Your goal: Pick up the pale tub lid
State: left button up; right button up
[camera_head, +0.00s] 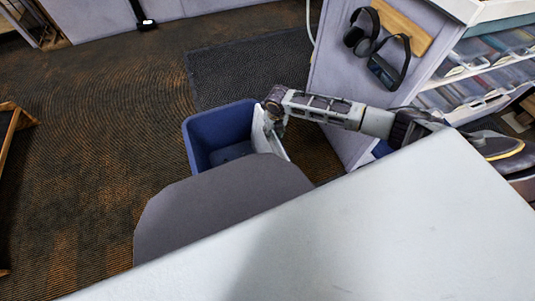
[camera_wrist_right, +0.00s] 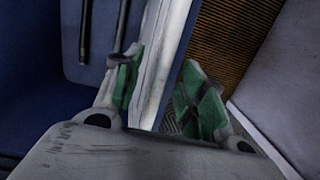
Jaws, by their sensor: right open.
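The pale tub lid (camera_head: 258,128) shows as a narrow whitish slab at the right side of the blue bin (camera_head: 205,128), partly hidden by my right gripper. In the right wrist view, the lid (camera_wrist_right: 164,50) stands on edge along the bin's blue wall. My right gripper (camera_head: 274,121) is at the bin's right rim. Its green-padded fingers (camera_wrist_right: 161,93) are open, with the lid's edge running between them. I cannot tell whether either finger touches it. My left gripper is out of view.
Dark rods (camera_wrist_right: 86,32) lie inside the bin. A grey rounded seat (camera_head: 215,205) and a white tabletop (camera_head: 390,225) are in front. A grey panel with headphones (camera_head: 362,32) and a shelf of bins stand right. Open carpet (camera_head: 90,130) lies left.

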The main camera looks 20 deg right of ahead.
jog(key=shift+c, duration=0.3)
grip_shut()
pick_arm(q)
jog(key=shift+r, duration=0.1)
pick_arm(e)
jog(key=shift+d+r, duration=0.1)
jog(key=shift+r, duration=0.05)
